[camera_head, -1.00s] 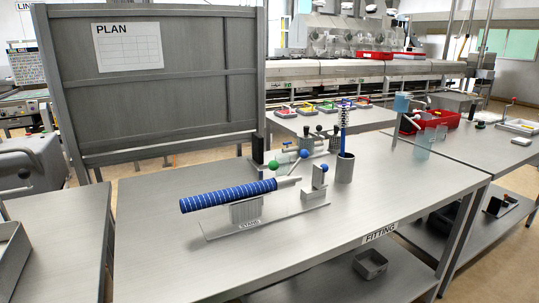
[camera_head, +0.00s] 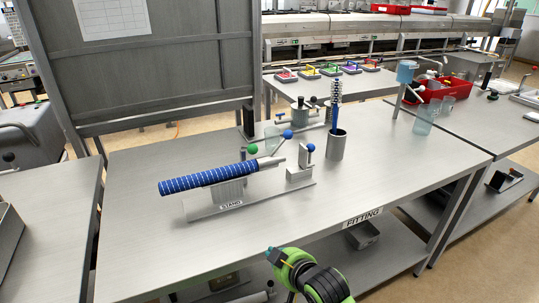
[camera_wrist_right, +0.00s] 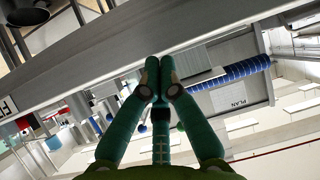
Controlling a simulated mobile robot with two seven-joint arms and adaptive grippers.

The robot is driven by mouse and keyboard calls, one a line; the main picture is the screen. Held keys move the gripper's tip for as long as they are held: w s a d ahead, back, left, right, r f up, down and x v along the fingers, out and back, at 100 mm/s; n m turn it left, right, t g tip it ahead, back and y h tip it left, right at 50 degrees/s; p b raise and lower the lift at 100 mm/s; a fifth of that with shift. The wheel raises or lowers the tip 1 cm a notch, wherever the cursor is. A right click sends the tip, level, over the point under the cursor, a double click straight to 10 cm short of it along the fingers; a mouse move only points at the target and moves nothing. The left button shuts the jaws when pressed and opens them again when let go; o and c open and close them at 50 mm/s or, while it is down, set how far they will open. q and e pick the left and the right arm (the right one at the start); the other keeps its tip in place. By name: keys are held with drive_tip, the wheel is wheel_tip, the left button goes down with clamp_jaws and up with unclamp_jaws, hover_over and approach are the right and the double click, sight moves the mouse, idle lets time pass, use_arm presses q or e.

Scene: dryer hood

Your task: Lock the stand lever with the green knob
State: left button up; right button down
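The stand (camera_head: 232,204) is a grey base plate on the fitting table, holding a blue striped tube (camera_head: 207,179) lengthwise. The green knob (camera_head: 253,149) sits just above the tube's right end; its lever is mostly hidden. A blue knob (camera_head: 288,134) on a thin rod is right of it, and another blue knob (camera_head: 310,147) tops a grey block at the plate's right end. My right arm shows green and black at the front edge, well short of the stand. In the wrist view my right gripper (camera_wrist_right: 159,78) has its fingertips together with nothing visible between them. My left gripper is out of view.
A grey cup (camera_head: 338,148) with a blue brush stands right of the stand. The plan board (camera_head: 160,60) rises at the back left. The table (camera_head: 385,185) is bare at front and right.

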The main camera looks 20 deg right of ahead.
drive_tip(key=w+r+t, duration=0.3)
drive_tip(key=w+r, duration=0.5)
drive_tip(key=r, duration=0.2)
wheel_tip(320, 180, up, 14)
drive_tip(key=t+y+p, duration=0.2)
drive_tip(key=t+p, duration=0.1)
drive_tip(key=t, duration=0.2)
hover_over(251, 148)
drive_tip(key=w, duration=0.2)
drive_tip(key=f, duration=0.1)
drive_tip(key=s+f+p, duration=0.1)
drive_tip(key=f, duration=0.1)
drive_tip(key=shift+s+a+n+p, duration=0.1)
drive_tip(key=shift+s+n+p, duration=0.15)
drive_tip(key=shift+n+p, duration=0.15)
drive_tip(key=shift+s+f, duration=0.3)
drive_tip(key=shift+f, duration=0.1)
